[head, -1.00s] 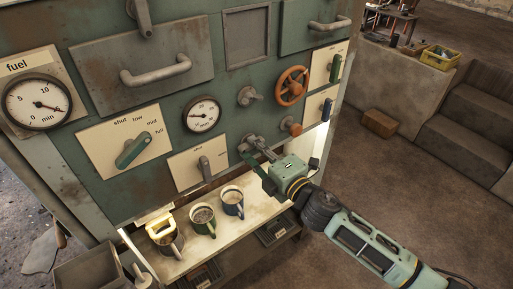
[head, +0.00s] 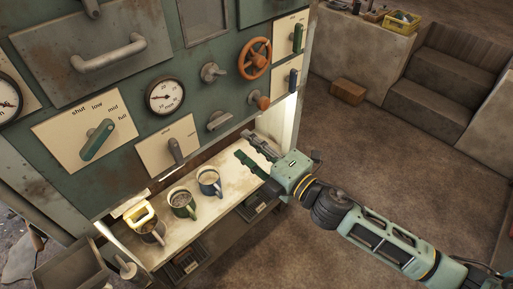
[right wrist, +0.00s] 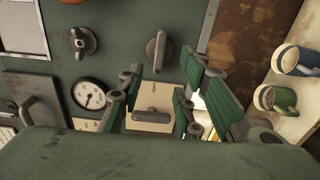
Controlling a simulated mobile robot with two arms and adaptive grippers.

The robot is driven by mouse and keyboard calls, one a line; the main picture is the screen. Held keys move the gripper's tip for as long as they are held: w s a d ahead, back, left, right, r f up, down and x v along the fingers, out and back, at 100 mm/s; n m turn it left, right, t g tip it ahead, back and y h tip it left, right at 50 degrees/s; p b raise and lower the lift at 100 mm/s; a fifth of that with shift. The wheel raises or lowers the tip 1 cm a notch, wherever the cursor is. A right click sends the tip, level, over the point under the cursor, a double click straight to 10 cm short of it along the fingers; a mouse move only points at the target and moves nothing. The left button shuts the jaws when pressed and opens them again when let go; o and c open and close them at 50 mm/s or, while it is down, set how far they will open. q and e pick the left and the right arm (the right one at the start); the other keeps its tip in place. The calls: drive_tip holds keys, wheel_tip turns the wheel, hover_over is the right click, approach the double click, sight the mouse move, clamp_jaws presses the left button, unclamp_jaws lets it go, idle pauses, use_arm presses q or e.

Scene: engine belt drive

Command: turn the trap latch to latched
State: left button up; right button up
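No readable label names the trap latch. A grey bar handle (head: 219,120) sits on the green panel, lying nearly level; it also shows in the right wrist view (right wrist: 157,50). Left of it, a grey lever (head: 175,150) stands roughly upright on a cream plate (head: 155,153) whose small words I cannot read; the right wrist view shows this lever too (right wrist: 152,116). My right gripper (head: 252,152) is open and empty, in front of the panel's lower edge, below and right of the bar handle and apart from it. My left gripper is not in view.
Several mugs (head: 182,202) stand on the lit shelf (head: 160,245) below the panel. An orange wheel (head: 255,58) and an orange knob (head: 260,101) stick out above my right gripper. A green selector (head: 97,140) is at left.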

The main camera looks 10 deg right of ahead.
drive_tip(key=shift+v, duration=1)
drive_tip(key=w+d+f+m+g+h, duration=0.1)
drive_tip(key=w+d+f+m+h, duration=0.2)
drive_tip(key=f, duration=0.6)
drive_tip(key=d+f+m+h, duration=0.2)
drive_tip(key=d+f+m, duration=0.25)
drive_tip(key=f, duration=0.35)
drive_tip(key=s+d+f+m+g+h, duration=0.1)
drive_tip(key=s+d+f+m, duration=0.15)
drive_tip(key=f, duration=0.55)
drive_tip(key=s+d+f+m+g+h, duration=0.2)
drive_tip(key=s+d+f, duration=0.2)
drive_tip(key=f, duration=0.3)
drive_tip(key=s+d+f+m+g+h, duration=0.1)
drive_tip(key=s+d+f+m, duration=0.15)
drive_tip(key=f, duration=0.55)
drive_tip(key=s+d+f+m+g+h, duration=0.15)
drive_tip(key=s+f+m+g, duration=0.25)
drive_tip(key=s+f, duration=0.95)
drive_tip(key=s+f+m+g, duration=0.2)
drive_tip(key=s+f, duration=0.1)
drive_tip(key=s, duration=0.8)
drive_tip(key=s+a+f+m+g, duration=0.1)
drive_tip(key=s+f+m+g, duration=0.1)
drive_tip(key=s, duration=1)
drive_tip(key=shift+f, duration=0.8)
